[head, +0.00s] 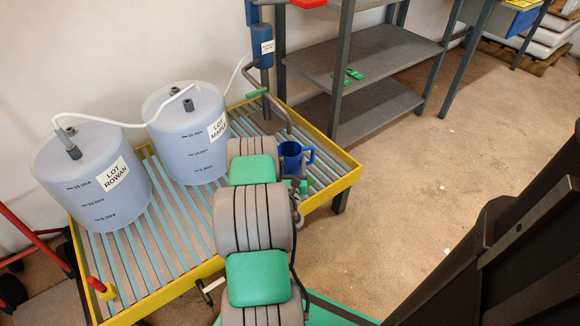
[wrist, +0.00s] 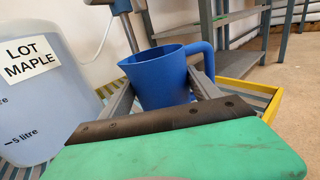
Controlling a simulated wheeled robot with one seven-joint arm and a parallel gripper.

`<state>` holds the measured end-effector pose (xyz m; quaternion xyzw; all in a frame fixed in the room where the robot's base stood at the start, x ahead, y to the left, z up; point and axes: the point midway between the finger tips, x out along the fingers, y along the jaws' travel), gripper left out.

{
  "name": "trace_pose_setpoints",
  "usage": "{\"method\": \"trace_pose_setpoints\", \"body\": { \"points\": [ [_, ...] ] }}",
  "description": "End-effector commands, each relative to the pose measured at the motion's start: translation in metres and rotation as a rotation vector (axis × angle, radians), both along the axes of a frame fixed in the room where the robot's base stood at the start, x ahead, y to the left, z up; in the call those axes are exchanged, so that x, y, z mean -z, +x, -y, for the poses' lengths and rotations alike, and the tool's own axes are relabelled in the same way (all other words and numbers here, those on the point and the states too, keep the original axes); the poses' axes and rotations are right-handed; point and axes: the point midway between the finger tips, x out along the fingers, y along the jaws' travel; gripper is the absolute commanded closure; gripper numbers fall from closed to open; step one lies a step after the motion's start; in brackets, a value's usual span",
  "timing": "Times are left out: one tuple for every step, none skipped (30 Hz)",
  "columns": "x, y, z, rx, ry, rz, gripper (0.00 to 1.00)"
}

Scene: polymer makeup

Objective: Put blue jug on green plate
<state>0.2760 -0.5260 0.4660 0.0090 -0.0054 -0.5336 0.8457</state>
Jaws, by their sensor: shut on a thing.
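The blue jug (head: 292,156) is at the right part of the yellow-rimmed slatted stand, upright, with its handle to the right. In the wrist view the jug (wrist: 160,78) is between the two grey fingers of my gripper (wrist: 162,92), which is shut on it, one finger on each side. The head view partly hides the jug and gripper behind my arm. I cannot tell whether the jug's base touches the slats. I cannot make out a green plate for certain; small green pieces (head: 354,74) lie on the grey shelf, too small to identify.
Two large containers, LOT ROWAN (head: 94,178) and LOT MAPLE (head: 189,133), stand on the yellow-rimmed stand (head: 340,184) left of my arm, joined by a white hose. A bent grey pipe (head: 268,90) rises behind the jug. Grey shelving (head: 375,55) stands behind. Open floor lies right.

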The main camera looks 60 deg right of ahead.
Motion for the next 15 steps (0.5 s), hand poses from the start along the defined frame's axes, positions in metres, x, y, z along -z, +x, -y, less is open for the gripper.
{"method": "trace_pose_setpoints", "body": {
  "points": [
    [0.007,0.002,0.005,0.001,0.000,-0.001,0.77],
    [0.010,0.003,0.008,0.001,0.001,0.000,0.77],
    [0.013,0.005,0.011,0.001,0.000,0.000,0.77],
    [0.015,0.006,0.012,0.000,0.000,-0.001,0.77],
    [0.017,0.007,0.013,0.000,0.000,0.000,0.77],
    [0.019,0.007,0.015,0.000,0.000,0.000,0.77],
    [0.020,0.008,0.016,0.000,0.000,0.000,0.77],
    [0.021,0.008,0.016,0.000,0.000,-0.001,0.77],
    [0.024,0.009,0.018,0.000,0.000,-0.001,0.77],
    [0.026,0.010,0.019,0.000,0.000,-0.001,0.77],
    [0.034,0.010,0.020,0.000,0.001,0.000,0.77],
    [0.049,0.010,0.019,-0.001,0.001,0.000,0.77],
    [0.056,0.010,0.019,-0.001,0.000,0.000,0.77],
    [0.060,0.010,0.019,-0.001,0.000,-0.001,0.77],
    [0.062,0.010,0.019,-0.001,-0.001,0.000,0.77]
  ]
}}
